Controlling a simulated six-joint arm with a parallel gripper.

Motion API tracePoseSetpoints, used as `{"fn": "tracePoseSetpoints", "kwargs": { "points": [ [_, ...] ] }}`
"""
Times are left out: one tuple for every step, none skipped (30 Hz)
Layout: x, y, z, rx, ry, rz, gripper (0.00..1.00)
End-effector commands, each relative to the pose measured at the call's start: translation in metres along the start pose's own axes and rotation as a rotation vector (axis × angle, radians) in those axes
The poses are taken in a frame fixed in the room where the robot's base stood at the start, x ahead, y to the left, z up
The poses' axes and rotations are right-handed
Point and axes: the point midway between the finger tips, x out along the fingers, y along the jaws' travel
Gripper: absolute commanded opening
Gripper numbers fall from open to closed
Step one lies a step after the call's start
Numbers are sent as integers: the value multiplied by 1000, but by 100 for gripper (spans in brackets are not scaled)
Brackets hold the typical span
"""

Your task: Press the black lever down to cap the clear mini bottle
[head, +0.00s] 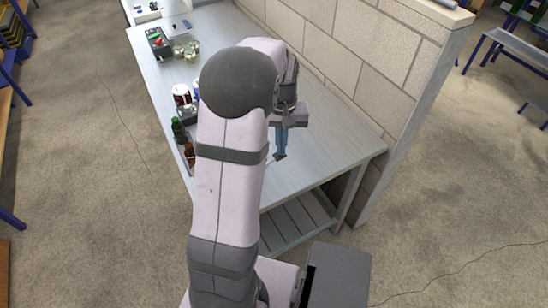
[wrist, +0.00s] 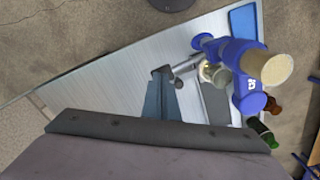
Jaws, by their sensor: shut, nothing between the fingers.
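My gripper (head: 280,156) is shut and empty, its blue-grey fingers with dark tips pointing down above the bench. It also shows in the wrist view (wrist: 162,72). A blue capper (wrist: 238,55) with a tan round top stands to the right of the fingertips in the wrist view. A lever (wrist: 187,66) with a grey rod and dark end reaches from it towards my fingertips. The dark end looks very close beside the fingers; I cannot tell whether they touch. A small clear bottle (wrist: 207,72) seems to stand at the capper, partly hidden. My arm hides most of the capper in the head view.
A green bottle (head: 178,128) and a brown bottle (head: 189,153) stand at the bench's left edge, near a white jar (head: 181,95). A block wall (head: 350,60) runs along the right side.

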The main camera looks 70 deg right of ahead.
Motion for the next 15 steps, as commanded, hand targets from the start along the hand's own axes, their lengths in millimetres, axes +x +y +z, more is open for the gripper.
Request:
{"fn": "tracePoseSetpoints", "kwargs": {
  "points": [
    [1,0,0,0,-2,0,0],
    [2,0,0,0,-2,-1,0],
    [2,0,0,0,-2,-1,0],
    [3,0,0,0,-2,-1,0],
    [3,0,1,0,-2,-1,0],
    [4,0,1,0,-2,-1,0],
    [5,0,1,0,-3,-1,0],
    [5,0,1,0,-3,-1,0],
    [6,0,1,0,-3,-1,0],
    [6,0,1,0,-3,-1,0],
    [7,0,1,0,-3,-1,0],
    [7,0,1,0,-3,-1,0],
    [8,0,1,0,-3,-1,0],
    [8,0,1,0,-3,-1,0],
    [8,0,1,0,-3,-1,0]
  ]
}}
